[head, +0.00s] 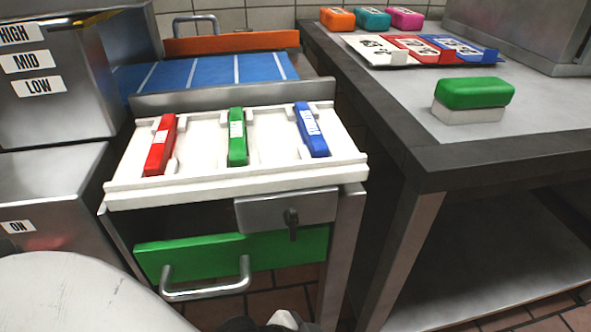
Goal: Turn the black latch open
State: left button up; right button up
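The black latch (291,222) is a small dark handle on a grey metal plate (258,214) under the front edge of the white tray. Its handle points roughly straight down. The plate's lower edge meets the top right of a green drawer front (200,256), which has a silver bar handle (206,291). Neither gripper can be made out in the head view. A small dark shape with a white patch at the bottom edge is cut off, and I cannot tell what it is.
The white tray (236,178) holds red, green and blue pieces. A grey counter (540,118) at the right bears a green-topped white block (473,99). Grey metal units with HIGH, MID, LOW and ON labels (50,95) stand at the left. Space before the latch looks clear.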

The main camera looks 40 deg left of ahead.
aim_at(291, 216)
jog(key=z, duration=0.15)
jog(key=k, duration=0.7)
jog(key=u, duration=1.25)
jog(key=i, duration=0.45)
jog(key=k, duration=0.45)
jog(key=z, duration=1.25)
jog(key=i, duration=0.7)
jog(key=u, duration=1.75)
